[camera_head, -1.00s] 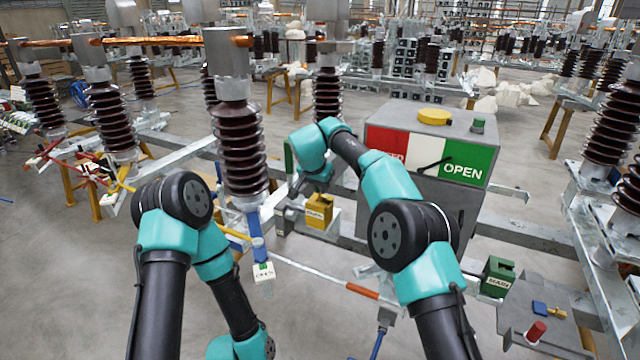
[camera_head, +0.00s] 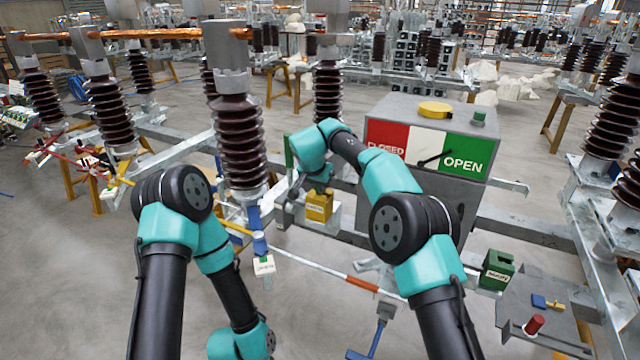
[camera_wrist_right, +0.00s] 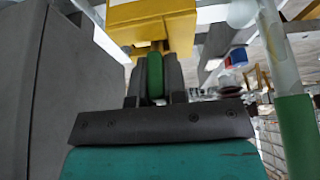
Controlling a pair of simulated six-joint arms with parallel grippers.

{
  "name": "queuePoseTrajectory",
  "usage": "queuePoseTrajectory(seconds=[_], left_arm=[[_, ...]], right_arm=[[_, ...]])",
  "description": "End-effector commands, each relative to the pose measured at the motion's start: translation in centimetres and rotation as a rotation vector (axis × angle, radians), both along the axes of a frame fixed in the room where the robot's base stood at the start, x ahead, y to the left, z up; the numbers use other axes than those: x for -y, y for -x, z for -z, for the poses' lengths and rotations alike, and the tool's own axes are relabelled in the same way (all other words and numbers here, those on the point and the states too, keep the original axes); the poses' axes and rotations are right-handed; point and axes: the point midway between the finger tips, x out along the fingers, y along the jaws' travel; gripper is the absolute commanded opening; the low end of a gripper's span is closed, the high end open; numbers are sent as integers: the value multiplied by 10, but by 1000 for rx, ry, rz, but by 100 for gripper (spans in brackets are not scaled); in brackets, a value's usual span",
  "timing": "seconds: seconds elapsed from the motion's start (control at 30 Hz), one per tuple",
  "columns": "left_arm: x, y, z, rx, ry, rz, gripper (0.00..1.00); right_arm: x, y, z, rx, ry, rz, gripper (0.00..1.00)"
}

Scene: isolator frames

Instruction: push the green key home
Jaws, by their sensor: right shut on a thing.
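The green key (camera_wrist_right: 155,76) is upright between the two dark fingers of my right gripper (camera_wrist_right: 154,80) in the right wrist view. The gripper is shut on it. The key's far end meets the yellow lock box (camera_wrist_right: 150,22); how deep it sits is hidden. In the head view the yellow box (camera_head: 319,206) stands on a bracket below my right wrist, and the right gripper (camera_head: 318,188) is small there, just above the box. My left arm bends down at the lower left, and its gripper is outside the picture.
A grey cabinet (camera_head: 425,125) with a red, white and green CLOSED/OPEN plate stands right of the yellow box. A brown insulator (camera_head: 238,140) rises to its left. A green MAIN box (camera_head: 497,270) and a grey plate (camera_head: 535,315) lie at lower right.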

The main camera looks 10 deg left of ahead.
Motion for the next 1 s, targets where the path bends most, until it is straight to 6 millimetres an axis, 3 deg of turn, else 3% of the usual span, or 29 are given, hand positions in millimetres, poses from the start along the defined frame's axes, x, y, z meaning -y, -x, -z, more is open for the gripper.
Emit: queuePoseTrajectory(seconds=[0.43, 0.47, 0.77, 1.0], left_arm=[[0, 0, 0, 0, 0, 0, 43], [0, 0, 0, 0, 0, 0, 43], [0, 0, 0, 0, 0, 0, 43], [0, 0, 0, 0, 0, 0, 43]], right_arm=[[0, 0, 0, 0, 0, 0, 0], [0, 0, 0, 0, 0, 0, 14], [0, 0, 0, 0, 0, 0, 42], [0, 0, 0, 0, 0, 0, 42]])
